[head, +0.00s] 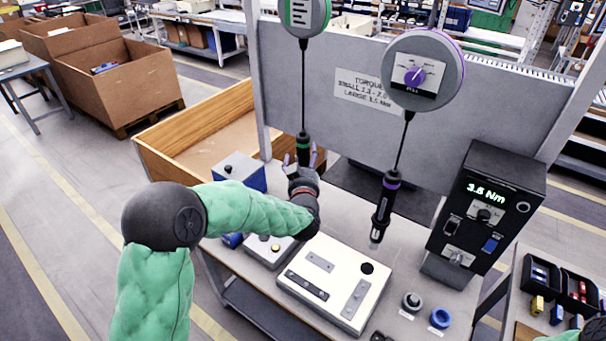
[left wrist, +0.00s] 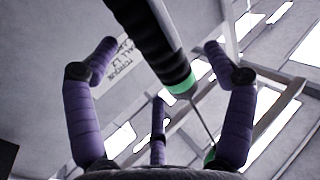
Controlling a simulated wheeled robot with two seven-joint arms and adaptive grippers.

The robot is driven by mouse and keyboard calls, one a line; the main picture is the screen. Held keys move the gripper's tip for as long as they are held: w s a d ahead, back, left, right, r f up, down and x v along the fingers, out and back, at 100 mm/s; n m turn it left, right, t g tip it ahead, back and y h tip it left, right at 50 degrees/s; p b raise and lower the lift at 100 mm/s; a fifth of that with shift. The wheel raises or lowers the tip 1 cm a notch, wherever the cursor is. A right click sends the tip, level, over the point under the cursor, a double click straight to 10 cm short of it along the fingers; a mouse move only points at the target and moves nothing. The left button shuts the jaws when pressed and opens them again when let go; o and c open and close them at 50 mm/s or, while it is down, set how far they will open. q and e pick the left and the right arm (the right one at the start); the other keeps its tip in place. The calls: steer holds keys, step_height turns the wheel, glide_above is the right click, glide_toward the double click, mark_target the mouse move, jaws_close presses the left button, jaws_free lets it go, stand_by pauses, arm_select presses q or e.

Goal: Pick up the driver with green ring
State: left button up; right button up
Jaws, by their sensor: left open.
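The driver with the green ring (head: 303,141) hangs on a cord below the green-faced balancer (head: 304,14). My left gripper (head: 300,158) is open at the driver, its purple fingers spread around the driver's lower part, which is hidden in the head view. In the left wrist view the dark driver body (left wrist: 150,38) and its green ring (left wrist: 181,88) lie between the spread fingers (left wrist: 160,55), with gaps to the side fingers. A thin cord runs down from the ring end. I cannot tell whether the rear finger touches the driver.
A driver with a purple ring (head: 385,205) hangs to the right under a purple-dialed balancer (head: 422,70). A controller reading 3.5 Nm (head: 487,210) stands at the right. A white fixture plate (head: 335,280) and a blue-white box (head: 238,172) sit on the bench.

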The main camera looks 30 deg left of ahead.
mark_target(306, 155)
arm_select(q)
steer(key=x, duration=0.4)
steer(key=shift+w+d, duration=0.1)
steer(key=shift+d, duration=0.05)
steer(key=shift+c, duration=0.3)
steer(key=c, duration=1.4)
steer(key=shift+r, duration=0.1)
jaws_close()
